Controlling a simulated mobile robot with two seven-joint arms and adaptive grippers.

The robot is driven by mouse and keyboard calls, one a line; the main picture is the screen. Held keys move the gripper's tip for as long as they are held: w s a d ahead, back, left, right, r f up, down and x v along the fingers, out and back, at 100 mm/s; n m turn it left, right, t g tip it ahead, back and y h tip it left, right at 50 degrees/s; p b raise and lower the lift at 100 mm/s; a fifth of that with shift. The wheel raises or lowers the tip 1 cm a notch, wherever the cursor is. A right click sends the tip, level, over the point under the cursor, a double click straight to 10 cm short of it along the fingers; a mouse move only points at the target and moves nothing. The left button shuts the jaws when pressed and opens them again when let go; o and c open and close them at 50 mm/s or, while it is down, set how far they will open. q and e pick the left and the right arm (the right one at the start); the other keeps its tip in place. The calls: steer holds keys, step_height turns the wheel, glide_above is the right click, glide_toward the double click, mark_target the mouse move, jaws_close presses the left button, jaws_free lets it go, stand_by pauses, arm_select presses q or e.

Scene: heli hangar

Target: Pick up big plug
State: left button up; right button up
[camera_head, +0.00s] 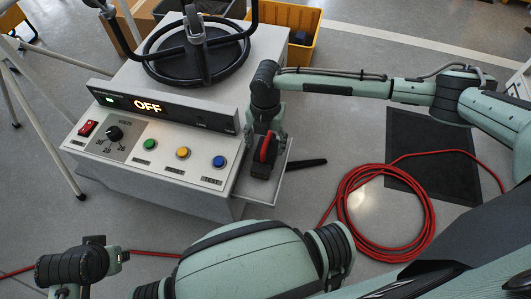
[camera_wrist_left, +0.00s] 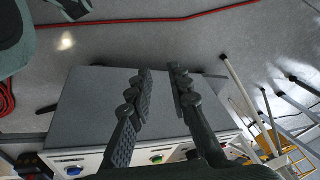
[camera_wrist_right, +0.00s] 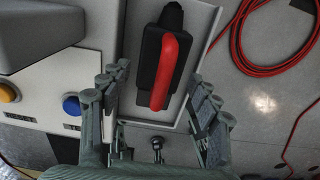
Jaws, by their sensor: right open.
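The big plug (camera_head: 262,160) is black with a red handle. It lies on a small grey shelf (camera_head: 291,185) at the right side of the control box. In the right wrist view the plug (camera_wrist_right: 153,80) lies between and just beyond the fingers of my right gripper (camera_wrist_right: 160,88). That gripper, seen in the head view (camera_head: 266,138), is open and points down over the plug. I see no grip on the plug. My left gripper (camera_wrist_left: 161,72) is empty, with a gap between its fingers; its arm is at lower left in the head view.
The control box (camera_head: 160,160) has an OFF display, a red switch, a knob and coloured buttons. A coiled red cable (camera_head: 345,215) lies on the floor and a dark mat (camera_head: 430,155) lies beyond it. A yellow bin (camera_head: 303,45) stands behind. White stand legs (camera_head: 45,125) are at left.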

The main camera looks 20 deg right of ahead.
steer(key=f, duration=0.4)
steer(key=shift+s, duration=0.2)
steer(key=c, duration=1.2)
steer(key=shift+c, duration=0.7)
steer(key=shift+w+r, duration=0.1)
steer(key=shift+r, duration=0.05)
